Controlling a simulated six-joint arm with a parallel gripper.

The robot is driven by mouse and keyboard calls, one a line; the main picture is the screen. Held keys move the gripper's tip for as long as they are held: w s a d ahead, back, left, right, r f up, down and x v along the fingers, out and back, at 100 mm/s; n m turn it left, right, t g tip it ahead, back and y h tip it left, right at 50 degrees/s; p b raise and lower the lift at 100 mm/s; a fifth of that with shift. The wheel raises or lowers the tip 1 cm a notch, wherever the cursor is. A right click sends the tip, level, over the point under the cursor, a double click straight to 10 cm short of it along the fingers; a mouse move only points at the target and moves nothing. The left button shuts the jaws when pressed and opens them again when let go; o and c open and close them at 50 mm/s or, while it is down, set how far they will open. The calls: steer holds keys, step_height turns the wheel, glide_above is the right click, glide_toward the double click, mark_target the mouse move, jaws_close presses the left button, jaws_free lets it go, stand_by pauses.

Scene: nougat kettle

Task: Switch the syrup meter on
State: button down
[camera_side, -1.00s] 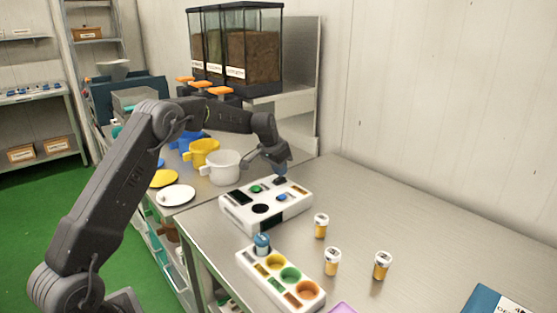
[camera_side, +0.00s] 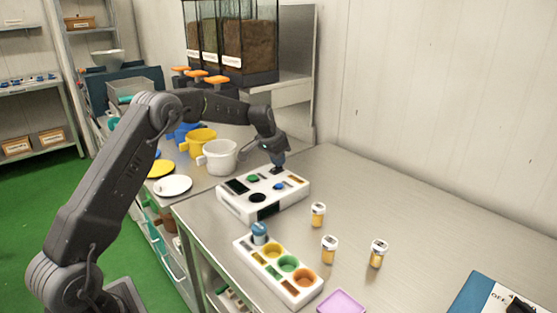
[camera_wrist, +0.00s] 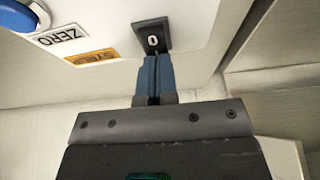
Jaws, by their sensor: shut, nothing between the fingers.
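The syrup meter appears to be the white box (camera_side: 229,205) with a green button (camera_side: 253,178), a blue button (camera_side: 279,186) and dark panels, on the metal table. Its white top also fills the upper left of the wrist view, with the blue button (camera_wrist: 18,14), a "ZERO" label and a yellow label (camera_wrist: 90,57) that I cannot read surely. A black rocker switch (camera_wrist: 151,34) marked "0" sits near the edge. My gripper (camera_side: 277,161) is shut and empty. Its blue fingertips (camera_wrist: 154,62) are at the switch's near edge; whether they touch is unclear.
A white tray (camera_side: 270,274) with coloured round wells and a blue-capped item stands in front. Several small orange jars (camera_side: 329,249) stand to its right. A white mug (camera_side: 219,158) and yellow mug are behind left. A blue panel (camera_side: 481,298) lies at lower right.

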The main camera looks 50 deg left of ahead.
steer(key=shift+s+f, duration=0.55)
steer(key=shift+s, duration=0.35)
steer(key=w+v, duration=0.1)
steer(key=v, duration=1.3)
steer(key=shift+w+r, duration=0.2)
steer(key=shift+r, duration=0.4)
steer(key=shift+w+r, duration=0.25)
steer(key=shift+w, duration=0.2)
steer(key=x, duration=0.9)
steer(key=s+x, duration=0.1)
steer(key=x, duration=0.4)
steer(key=shift+f, duration=0.15)
